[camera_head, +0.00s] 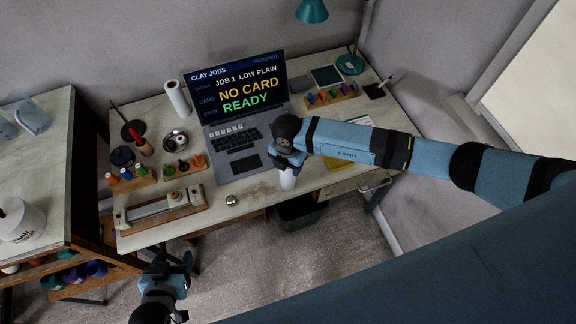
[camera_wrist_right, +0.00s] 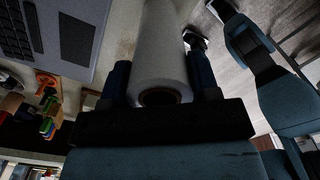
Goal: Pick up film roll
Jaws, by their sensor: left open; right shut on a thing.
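A white film roll (camera_head: 288,179) with a brown core is in my right gripper (camera_head: 289,160), over the front part of the desk. In the right wrist view the film roll (camera_wrist_right: 160,45) lies between the two fingers, with its open core end towards the camera. My right gripper is shut on it. I cannot tell whether the roll still touches the desk. My left gripper (camera_head: 180,264) is open and empty, low in front of the desk, over the floor.
A laptop (camera_head: 236,105) stands behind the right gripper. Another white roll (camera_head: 177,98) stands at the back left. Tool racks (camera_head: 184,168), a clamp-like wooden fixture (camera_head: 160,212) and a metal ball (camera_head: 231,200) lie on the left. A dark bin (camera_head: 298,213) sits below the front edge.

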